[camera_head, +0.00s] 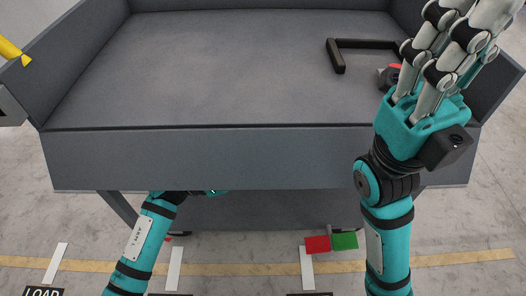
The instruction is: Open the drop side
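The grey load bed (230,60) fills the upper view, with low walls around it. My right gripper (468,12) is raised over the bed's right front corner. Its pale fingers point up and away, look spread, and hold nothing that I can see; their tips are near the top edge. My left arm (135,250) reaches under the near panel. The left gripper is hidden behind that panel. No latch on the panel is clearly visible.
A black angled bar (366,44) lies in the bed beside my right fingers. A small red and grey part (388,77) is partly hidden by them. A yellow handle (12,52) is at the far left. Red (317,245) and green (344,241) plates sit below the bed.

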